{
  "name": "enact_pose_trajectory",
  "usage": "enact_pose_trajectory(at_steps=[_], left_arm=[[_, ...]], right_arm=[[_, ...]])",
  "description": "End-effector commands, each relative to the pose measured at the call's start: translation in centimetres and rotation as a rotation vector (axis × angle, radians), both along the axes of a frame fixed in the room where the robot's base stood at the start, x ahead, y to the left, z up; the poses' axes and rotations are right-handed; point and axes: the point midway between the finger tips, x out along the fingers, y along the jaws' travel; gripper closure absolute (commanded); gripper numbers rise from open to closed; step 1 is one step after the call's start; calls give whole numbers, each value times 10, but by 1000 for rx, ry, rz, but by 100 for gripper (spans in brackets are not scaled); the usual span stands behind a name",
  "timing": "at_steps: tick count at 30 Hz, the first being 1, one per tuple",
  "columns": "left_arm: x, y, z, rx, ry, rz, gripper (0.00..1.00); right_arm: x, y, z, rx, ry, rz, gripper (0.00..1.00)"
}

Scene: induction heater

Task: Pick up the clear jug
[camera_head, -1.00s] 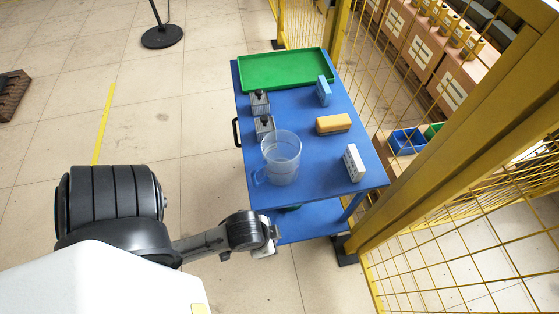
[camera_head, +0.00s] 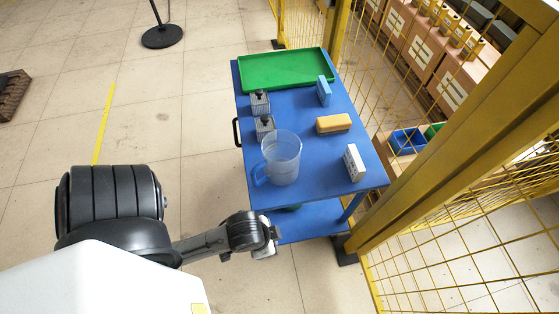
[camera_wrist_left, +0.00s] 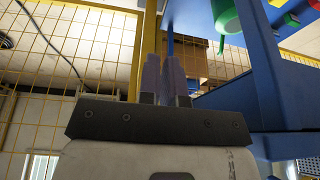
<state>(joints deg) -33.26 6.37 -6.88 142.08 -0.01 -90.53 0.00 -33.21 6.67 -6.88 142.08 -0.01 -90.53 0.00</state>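The clear jug (camera_head: 283,160) stands upright near the front left part of the blue cart's top, with its handle towards the lower left. My left gripper (camera_head: 270,241) is off the cart's near edge, below and apart from the jug, and holds nothing I can see. In the left wrist view its two fingers (camera_wrist_left: 165,78) point up and sit close together. The jug is not clear to see in that view. My right gripper is in neither view.
The blue cart (camera_head: 304,193) also carries a green tray (camera_head: 285,70), two grey blocks (camera_head: 260,103), a blue box (camera_head: 324,91), a yellow-orange block (camera_head: 333,123) and a white box (camera_head: 354,163). A yellow mesh fence (camera_head: 395,215) stands close on the right.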

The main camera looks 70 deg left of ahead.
Motion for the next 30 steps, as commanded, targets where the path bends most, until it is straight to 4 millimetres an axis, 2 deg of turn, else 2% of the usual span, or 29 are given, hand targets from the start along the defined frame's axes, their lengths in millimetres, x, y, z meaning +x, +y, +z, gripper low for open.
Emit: enact_pose_trajectory(at_steps=[2,9,16,19,23,30], left_arm=[[0,0,0,0,0,0,87],[0,1,0,4,0,-3,64],[0,4,1,12,0,-8,63],[5,3,13,10,-11,-7,63],[20,3,52,11,-50,-7,63],[67,10,163,38,-172,-24,63]], right_arm=[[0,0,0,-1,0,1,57],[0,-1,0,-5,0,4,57],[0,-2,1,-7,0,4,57],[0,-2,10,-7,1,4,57],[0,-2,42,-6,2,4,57],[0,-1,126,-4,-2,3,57]])
